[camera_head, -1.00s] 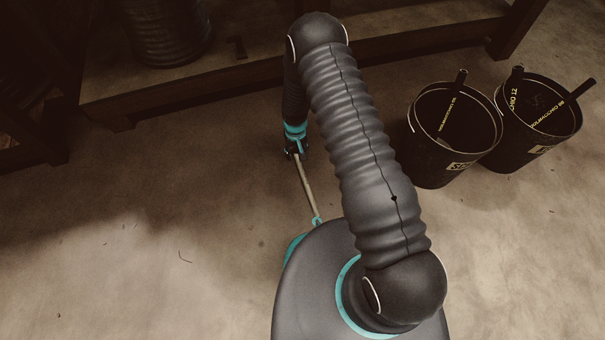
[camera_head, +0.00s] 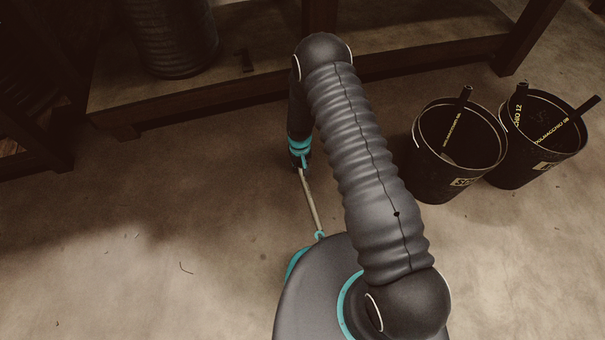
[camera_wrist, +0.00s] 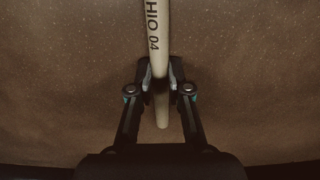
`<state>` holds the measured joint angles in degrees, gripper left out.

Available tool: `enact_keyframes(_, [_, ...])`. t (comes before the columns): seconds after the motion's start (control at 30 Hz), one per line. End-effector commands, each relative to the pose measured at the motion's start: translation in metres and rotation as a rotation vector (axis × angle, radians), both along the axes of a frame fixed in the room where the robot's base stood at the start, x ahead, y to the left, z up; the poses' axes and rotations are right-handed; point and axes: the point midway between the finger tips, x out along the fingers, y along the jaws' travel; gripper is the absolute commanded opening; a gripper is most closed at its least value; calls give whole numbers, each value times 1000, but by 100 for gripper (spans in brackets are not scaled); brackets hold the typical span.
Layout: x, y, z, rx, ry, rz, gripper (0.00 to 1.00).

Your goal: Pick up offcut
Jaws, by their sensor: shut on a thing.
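The offcut (camera_wrist: 156,35) is a pale beige tube with dark lettering that ends in "HIO 04". In the wrist view it runs from the top edge down between my fingers, and its lower end shows below them. My gripper (camera_wrist: 161,75) is shut on it, one finger on each side. In the head view my gripper (camera_head: 302,163) is small and partly hidden by my arm. A thin pale rod (camera_head: 309,200), seemingly the same tube, runs from it toward my base. Whether it touches the floor I cannot tell.
Two dark buckets stand on the right, one nearer (camera_head: 440,180) and one behind (camera_head: 525,170), with dark tubes sticking out. A wooden bench with a low shelf (camera_head: 250,90) runs across the back, with a dark ribbed coil (camera_head: 172,40) on it.

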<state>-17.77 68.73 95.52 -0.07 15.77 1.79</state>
Motion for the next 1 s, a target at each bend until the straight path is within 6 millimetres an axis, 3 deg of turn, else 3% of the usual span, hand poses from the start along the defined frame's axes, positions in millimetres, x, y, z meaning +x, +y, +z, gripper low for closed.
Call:
enact_keyframes(0.17, [1, 0, 15, 1, -2, 0, 0])
enact_keyframes(0.33, [1, 0, 46, 1, -3, 0, 0])
enact_keyframes(0.7, [-20, -80, 90, 0, -1, -4, 0])
enact_keyframes(1.0, [-29, -109, 107, 0, -1, -1, 0])
